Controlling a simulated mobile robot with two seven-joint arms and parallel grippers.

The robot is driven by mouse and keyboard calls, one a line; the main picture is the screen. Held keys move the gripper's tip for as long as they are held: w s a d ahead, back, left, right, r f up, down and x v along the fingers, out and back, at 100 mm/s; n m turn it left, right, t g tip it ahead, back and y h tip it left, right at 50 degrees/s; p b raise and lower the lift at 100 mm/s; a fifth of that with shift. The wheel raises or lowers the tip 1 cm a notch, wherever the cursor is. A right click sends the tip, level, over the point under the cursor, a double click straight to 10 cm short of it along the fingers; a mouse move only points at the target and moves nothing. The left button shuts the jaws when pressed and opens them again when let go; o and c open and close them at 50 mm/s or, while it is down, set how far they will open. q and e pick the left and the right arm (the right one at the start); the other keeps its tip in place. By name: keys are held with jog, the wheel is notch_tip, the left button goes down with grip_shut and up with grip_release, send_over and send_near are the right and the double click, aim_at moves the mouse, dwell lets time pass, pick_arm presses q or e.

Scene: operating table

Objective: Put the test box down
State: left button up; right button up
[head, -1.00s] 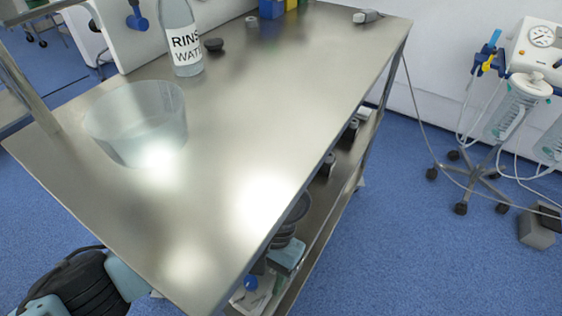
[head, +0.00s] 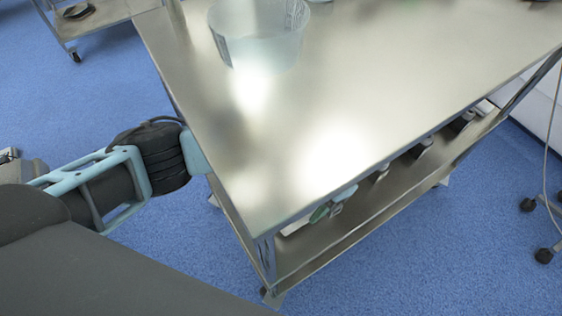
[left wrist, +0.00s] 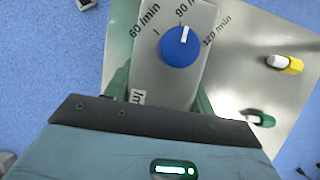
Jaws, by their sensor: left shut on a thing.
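The test box (left wrist: 176,75) is a grey box with a blue dial (left wrist: 179,46) and rate markings such as 60/min and 90/min. In the left wrist view my left gripper (left wrist: 160,92) is shut on it, with a green finger on each side. A metal surface (left wrist: 245,85) lies beneath and beside the box; I cannot tell whether the box touches it. In the head view my left arm reaches in from the left to the table's left edge, and the tabletop (head: 350,75) hides the fingers and the box. My right gripper is not in view.
A clear basin (head: 258,45) stands on the tabletop. In the left wrist view a yellow-and-white item (left wrist: 286,64) and a green-and-white item (left wrist: 260,119) lie right of the box.

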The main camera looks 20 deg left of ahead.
pick_arm(q)
jog(key=w+a+b, duration=0.1)
jog(key=w+a, duration=0.1)
jog(key=w+a+b, duration=0.1)
jog(key=w+a, duration=0.1)
jog(key=a, duration=0.1)
jog(key=w+a, duration=0.2)
jog(key=a, duration=0.1)
jog(key=shift+w+b, duration=0.1)
jog(key=shift+b, duration=0.3)
jog(key=shift+w+a, duration=0.3)
jog(key=f, duration=0.1)
jog(key=b, duration=0.1)
jog(key=a+f+b, duration=0.1)
jog(key=shift+w+f, duration=0.3)
jog(key=shift+f, duration=0.05)
jog(key=shift+f+b, duration=0.35)
jog(key=shift+f, duration=0.1)
jog(key=shift+r, duration=0.1)
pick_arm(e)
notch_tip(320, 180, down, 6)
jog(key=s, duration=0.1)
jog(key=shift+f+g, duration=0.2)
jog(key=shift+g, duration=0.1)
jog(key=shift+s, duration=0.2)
pick_arm(q)
jog(key=shift+d, duration=0.1)
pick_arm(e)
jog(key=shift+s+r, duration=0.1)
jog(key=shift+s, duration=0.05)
